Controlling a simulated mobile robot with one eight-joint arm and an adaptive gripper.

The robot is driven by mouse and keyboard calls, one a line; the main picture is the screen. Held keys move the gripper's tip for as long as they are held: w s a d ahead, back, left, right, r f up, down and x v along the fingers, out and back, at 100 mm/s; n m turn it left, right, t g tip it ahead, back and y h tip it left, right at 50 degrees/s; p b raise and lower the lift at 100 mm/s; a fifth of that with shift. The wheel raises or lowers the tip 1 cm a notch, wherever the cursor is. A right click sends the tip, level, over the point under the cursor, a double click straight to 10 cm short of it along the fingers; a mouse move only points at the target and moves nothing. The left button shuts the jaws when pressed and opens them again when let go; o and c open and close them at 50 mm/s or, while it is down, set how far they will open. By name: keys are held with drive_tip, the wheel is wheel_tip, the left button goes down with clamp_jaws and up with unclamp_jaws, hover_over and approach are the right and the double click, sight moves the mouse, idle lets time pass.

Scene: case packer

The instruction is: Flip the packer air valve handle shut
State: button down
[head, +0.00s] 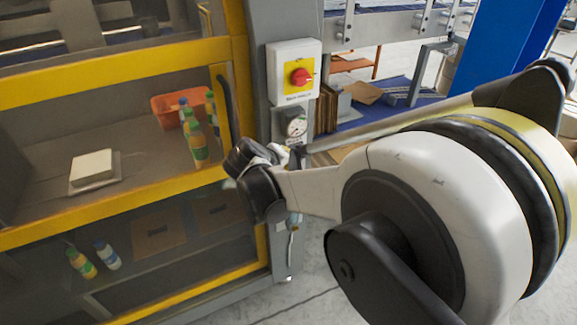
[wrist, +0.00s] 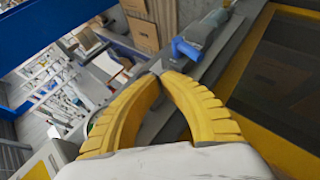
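In the wrist view the two yellow ribbed fingers of my gripper (wrist: 158,76) curve inward and their tips come together. A small grey piece shows right at the tips; I cannot tell whether it is touched or lies behind them. Just beyond the tips, to the upper right, is a blue fitting (wrist: 186,49) joined to a grey body (wrist: 208,25) on the machine's post. I cannot make out which part is the valve handle. In the head view my wrist is in front of the post, below a round gauge (head: 294,122), and hides my fingertips.
A white switch box (head: 294,70) with a red knob is on the post above the gauge. The yellow-framed packer guard (head: 120,75) stands to the left, with bottles and an orange crate (head: 170,108) behind it. Cardboard sheets (head: 327,108) stand right of the post.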

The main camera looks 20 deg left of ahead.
drive_tip(key=p+v, duration=0.1)
drive_tip(key=v, duration=0.5)
drive_tip(key=shift+s+p, duration=0.3)
drive_tip(key=shift+s, duration=0.15)
drive_tip(key=shift+a, duration=0.1)
